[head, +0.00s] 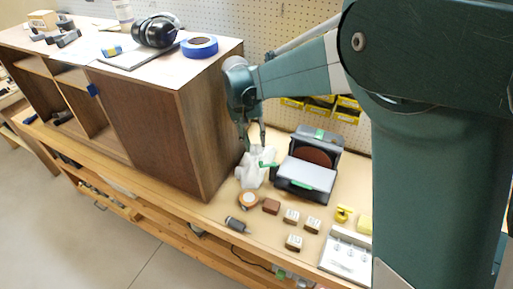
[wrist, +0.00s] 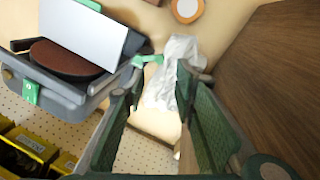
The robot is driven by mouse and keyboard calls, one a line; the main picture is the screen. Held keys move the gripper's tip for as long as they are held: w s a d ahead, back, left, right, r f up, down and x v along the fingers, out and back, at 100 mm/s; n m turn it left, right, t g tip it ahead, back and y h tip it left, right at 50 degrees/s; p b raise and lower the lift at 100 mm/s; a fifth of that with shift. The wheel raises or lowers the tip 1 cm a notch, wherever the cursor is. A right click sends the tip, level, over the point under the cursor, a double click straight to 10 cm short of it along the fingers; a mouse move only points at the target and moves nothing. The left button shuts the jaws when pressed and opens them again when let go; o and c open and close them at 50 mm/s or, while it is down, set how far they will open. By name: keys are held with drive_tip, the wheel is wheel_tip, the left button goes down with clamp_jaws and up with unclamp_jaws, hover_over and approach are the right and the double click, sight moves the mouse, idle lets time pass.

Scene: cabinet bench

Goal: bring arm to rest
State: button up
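My gripper (head: 254,146) hangs at the end of my arm, pointing down beside the right side of the wooden cabinet (head: 160,125). Its two fingers stand apart with a gap between them, and it is open in the wrist view (wrist: 163,78). Nothing shows held between the fingers. A crumpled white cloth or bag (head: 252,174) lies on the bench just below the fingertips; it also shows beyond the fingers in the wrist view (wrist: 178,62). A small green piece (head: 267,164) is by the cloth; I cannot tell whether a finger touches either.
A tape roll (head: 249,199), a dark cylinder (head: 236,224), several small blocks (head: 291,216) and a metal tray (head: 345,258) lie in front. Headphones (head: 156,31) and blue tape (head: 199,46) sit on the cabinet.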

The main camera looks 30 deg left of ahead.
drive_tip(key=shift+r, duration=0.45)
idle(0.3)
drive_tip(key=s+d+r+m+t+y, duration=0.1)
drive_tip(key=d+r, duration=0.3)
drive_tip(key=d, duration=0.6)
drive_tip(key=s+d+r+b, duration=0.1)
drive_tip(key=d+r, duration=0.4)
drive_tip(key=d, duration=0.6)
drive_tip(key=s+d+r+m+t+y, duration=0.1)
drive_tip(key=d+r, duration=0.3)
drive_tip(key=d, duration=0.6)
drive_tip(key=s+d+f+m+t, duration=0.1)
drive_tip(key=s+d+t, duration=0.1)
drive_tip(key=s+d, duration=0.7)
drive_tip(key=s+d+f+m+t+b, duration=0.1)
drive_tip(key=s+d+f+m+t, duration=0.1)
drive_tip(key=s+d, duration=0.6)
drive_tip(key=shift+s+d, duration=0.35)
drive_tip(key=shift+d, duration=3.2)
